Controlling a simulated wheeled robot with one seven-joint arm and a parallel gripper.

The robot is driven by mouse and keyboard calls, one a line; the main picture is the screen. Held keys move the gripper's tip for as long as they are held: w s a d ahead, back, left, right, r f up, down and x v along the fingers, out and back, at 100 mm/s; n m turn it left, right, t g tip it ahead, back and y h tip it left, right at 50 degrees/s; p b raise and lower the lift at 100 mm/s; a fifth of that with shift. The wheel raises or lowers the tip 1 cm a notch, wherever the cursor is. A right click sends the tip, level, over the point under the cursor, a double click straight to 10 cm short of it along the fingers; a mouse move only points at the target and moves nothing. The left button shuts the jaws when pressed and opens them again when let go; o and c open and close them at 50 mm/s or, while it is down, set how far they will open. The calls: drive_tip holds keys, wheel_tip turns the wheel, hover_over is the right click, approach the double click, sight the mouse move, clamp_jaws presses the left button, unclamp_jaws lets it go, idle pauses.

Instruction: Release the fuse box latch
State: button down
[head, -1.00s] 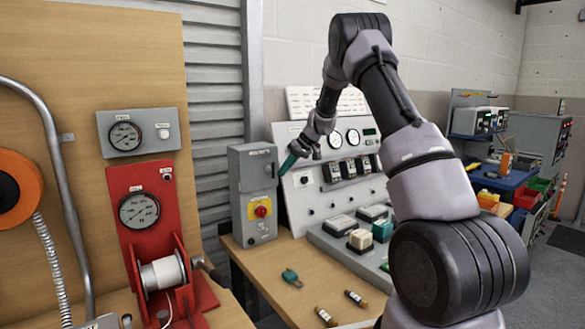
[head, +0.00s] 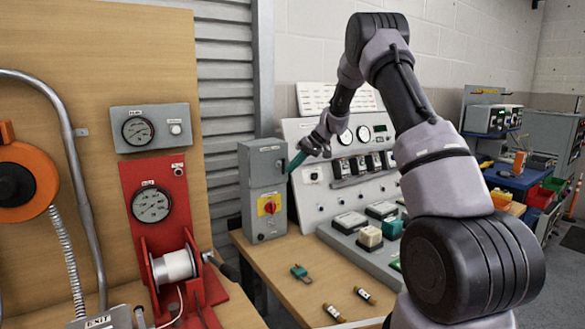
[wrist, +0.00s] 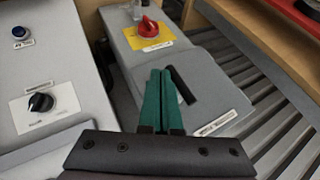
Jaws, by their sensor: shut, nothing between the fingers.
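The grey fuse box (head: 255,225) stands upright at the back left of the wooden bench. It has a red rotary switch (head: 270,207) on a yellow plate, and the switch also shows in the wrist view (wrist: 148,28). A dark bar-shaped latch (wrist: 182,86) lies on the box's other section, beside a white label (wrist: 216,123). My gripper (head: 291,167) is at the upper right of the box. Its teal fingers (wrist: 159,74) are shut and empty, with the tips just left of the latch in the wrist view. Whether they touch it I cannot tell.
A sloped control panel (head: 350,155) with gauges and breakers stands close to the right of the box. A teal padlock-like piece (head: 299,271) and two small cylinders (head: 364,295) lie on the bench. A red winch stand (head: 160,215) is at left.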

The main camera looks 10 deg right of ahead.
drive_tip(key=shift+f+g+y, duration=0.2)
drive_tip(key=shift+g+y, duration=0.1)
drive_tip(key=shift+y, duration=0.4)
drive_tip(key=shift+s+a+f+m+y, duration=0.15)
drive_tip(key=shift+a+f+m+y, duration=0.3)
drive_tip(key=shift+m+y, duration=1.25)
drive_tip(key=shift+s+a+f+m+y, duration=0.2)
drive_tip(key=shift+a+f+m+y, duration=0.35)
drive_tip(key=shift+y, duration=2.3)
drive_tip(key=shift+s+a+f+m+y, duration=0.15)
drive_tip(key=shift+a+f+m+y, duration=0.15)
drive_tip(key=shift+m+y, duration=1.45)
drive_tip(key=shift+a+r+n+y, duration=0.1)
drive_tip(key=shift+n+y, duration=0.2)
drive_tip(key=shift+y, duration=0.4)
drive_tip(key=v, duration=1.1)
drive_tip(key=shift+s, duration=0.2)
drive_tip(key=shift+a, duration=0.1)
